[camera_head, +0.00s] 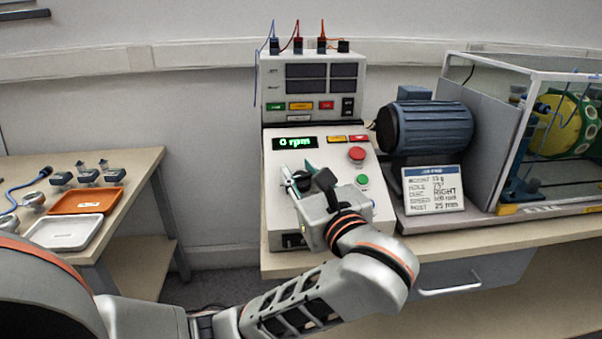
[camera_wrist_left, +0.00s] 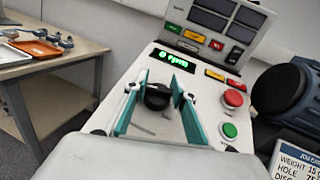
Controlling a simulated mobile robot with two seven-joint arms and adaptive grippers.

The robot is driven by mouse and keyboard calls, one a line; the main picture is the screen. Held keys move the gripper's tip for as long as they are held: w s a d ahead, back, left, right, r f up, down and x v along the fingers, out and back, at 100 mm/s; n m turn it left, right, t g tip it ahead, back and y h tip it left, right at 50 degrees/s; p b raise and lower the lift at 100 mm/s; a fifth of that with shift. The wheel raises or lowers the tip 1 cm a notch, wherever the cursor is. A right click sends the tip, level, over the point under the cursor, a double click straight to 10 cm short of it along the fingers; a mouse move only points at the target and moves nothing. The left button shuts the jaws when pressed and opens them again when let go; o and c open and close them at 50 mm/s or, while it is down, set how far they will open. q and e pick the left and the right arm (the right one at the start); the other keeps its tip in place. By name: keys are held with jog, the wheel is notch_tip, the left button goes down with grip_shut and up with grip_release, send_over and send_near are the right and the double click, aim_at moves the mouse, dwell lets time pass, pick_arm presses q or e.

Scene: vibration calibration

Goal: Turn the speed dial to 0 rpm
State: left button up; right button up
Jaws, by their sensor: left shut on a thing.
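The speed dial is a black knob (camera_wrist_left: 158,97) on the sloped front of the grey control box (camera_head: 374,208). The green display (camera_head: 295,142) above it reads 0 rpm in the head view. My left gripper (camera_head: 298,178) is at the dial, with its teal-lined fingers on either side of it. In the left wrist view the gripper (camera_wrist_left: 157,98) has the knob between its fingers and is shut on it. The dial is mostly hidden by the gripper in the head view. My right gripper is not in view.
A red button (camera_head: 357,154) and a green button (camera_head: 362,180) sit right of the dial. A job card (camera_head: 433,188), a blue motor (camera_head: 425,127) and a clear guarded rig stand to the right. A side table at left holds orange (camera_head: 86,200) and white trays (camera_head: 66,232).

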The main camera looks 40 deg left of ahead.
aim_at(300, 174)
pick_arm(q)
jog(key=shift+f+n+g, duration=0.1)
jog(key=shift+n+g, duration=0.4)
jog(key=shift+g, duration=0.1)
jog(key=shift+n+g+y, duration=0.3)
jog(key=shift+n+g, duration=2.7)
jog(key=shift+g, duration=0.2)
jog(key=shift+s+n, duration=0.1)
jog(key=shift+n, duration=0.2)
jog(key=o, duration=1.1)
notch_tip(300, 174, up, 10)
jog(key=shift+r, duration=0.1)
